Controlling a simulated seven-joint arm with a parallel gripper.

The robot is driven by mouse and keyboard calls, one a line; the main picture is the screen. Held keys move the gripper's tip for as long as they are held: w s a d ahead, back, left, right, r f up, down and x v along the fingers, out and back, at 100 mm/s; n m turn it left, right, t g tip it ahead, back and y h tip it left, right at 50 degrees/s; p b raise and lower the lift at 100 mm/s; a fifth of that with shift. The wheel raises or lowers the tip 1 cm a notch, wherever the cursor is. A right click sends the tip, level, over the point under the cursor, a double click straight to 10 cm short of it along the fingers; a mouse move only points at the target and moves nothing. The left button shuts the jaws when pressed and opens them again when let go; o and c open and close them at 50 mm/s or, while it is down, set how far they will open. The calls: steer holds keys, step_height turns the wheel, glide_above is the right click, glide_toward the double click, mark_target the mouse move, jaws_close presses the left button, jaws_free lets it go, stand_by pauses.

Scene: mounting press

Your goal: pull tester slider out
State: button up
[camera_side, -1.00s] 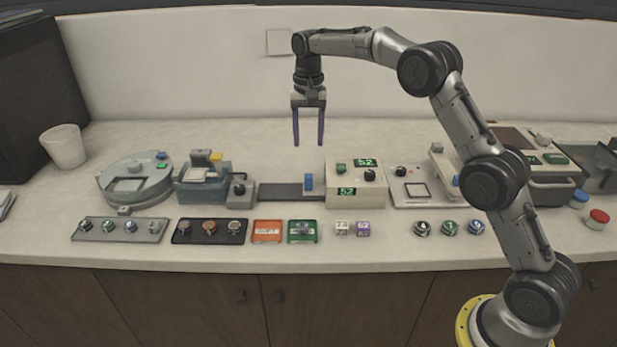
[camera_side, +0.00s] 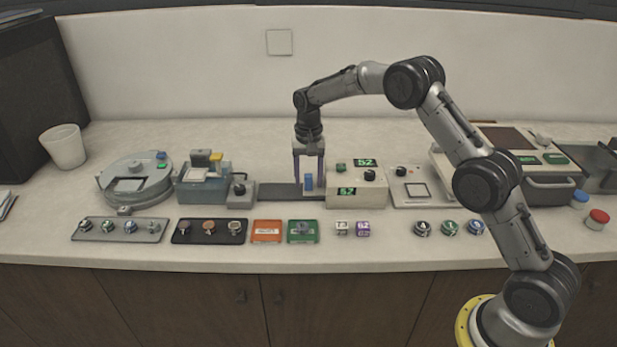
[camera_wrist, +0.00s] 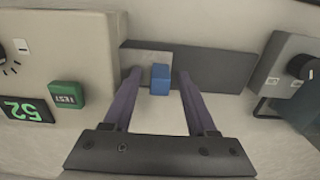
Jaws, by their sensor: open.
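The tester (camera_side: 355,185) is a beige box with green displays reading 52. Its slider has a blue handle (camera_side: 308,181) on a light grey plate at the left side of the box, over a dark flat rail (camera_side: 270,192). My gripper (camera_side: 308,184) points down at the handle, open, one finger on each side. In the wrist view the blue handle (camera_wrist: 160,79) shows between the two purple fingers of my gripper (camera_wrist: 157,78), with a gap on both sides. How far down the fingers reach beside the handle is hard to tell.
A grey box with a black knob (camera_side: 240,192) stands at the rail's left end. The counter behind the rail is clear.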

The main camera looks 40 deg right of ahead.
jaws_close()
steer(key=shift+r, duration=0.1)
stand_by(1.2)
